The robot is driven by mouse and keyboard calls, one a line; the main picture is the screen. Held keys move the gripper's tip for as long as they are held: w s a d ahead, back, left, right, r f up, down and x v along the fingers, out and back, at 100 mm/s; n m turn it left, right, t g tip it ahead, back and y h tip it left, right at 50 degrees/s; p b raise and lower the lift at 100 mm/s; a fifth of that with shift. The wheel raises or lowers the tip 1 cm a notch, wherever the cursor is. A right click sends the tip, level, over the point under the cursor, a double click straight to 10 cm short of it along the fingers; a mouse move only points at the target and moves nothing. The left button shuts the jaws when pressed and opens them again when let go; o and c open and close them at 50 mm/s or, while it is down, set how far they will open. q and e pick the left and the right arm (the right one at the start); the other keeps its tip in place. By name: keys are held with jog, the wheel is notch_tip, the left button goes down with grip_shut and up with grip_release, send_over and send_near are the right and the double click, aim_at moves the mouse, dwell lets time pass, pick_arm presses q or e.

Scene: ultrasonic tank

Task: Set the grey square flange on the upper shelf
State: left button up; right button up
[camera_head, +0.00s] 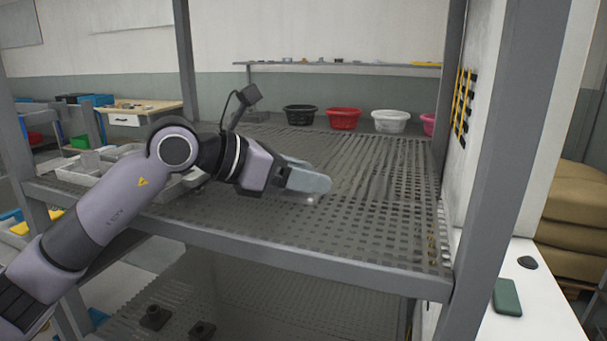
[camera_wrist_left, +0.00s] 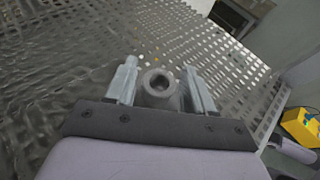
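The grey flange (camera_wrist_left: 160,88) shows in the left wrist view as a round hub with a dark hole, between the two fingers of my left gripper (camera_wrist_left: 160,78). Its square base cannot be made out there. The fingers stand on both sides of the hub, close to it; I cannot tell whether they press on it. In the head view my left gripper (camera_head: 312,183) is low over the perforated upper shelf (camera_head: 370,235), and a small pale spot shows just below the fingertips. The flange is mostly hidden there. My right gripper is not in view.
Two dark flange-like parts (camera_head: 155,317) stand on the lower level. Grey trays (camera_head: 95,165) lie at the shelf's left. Black, red and white baskets (camera_head: 390,121) line the back. Rack posts (camera_head: 505,150) bound the shelf. Its middle and right are bare.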

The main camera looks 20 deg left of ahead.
pick_arm(q)
jog(key=shift+o, duration=0.3)
jog(key=shift+r, duration=0.1)
jog(key=shift+r, duration=0.15)
jog(key=b+v, duration=0.1)
jog(key=v, duration=1)
jog(key=shift+s+a+b, duration=0.15)
jog(key=shift+a+b, duration=0.05)
jog(key=shift+b, duration=0.2)
jog(key=shift+s+a+r, duration=0.1)
jog(key=shift+s+r, duration=0.05)
jog(key=shift+r, duration=0.05)
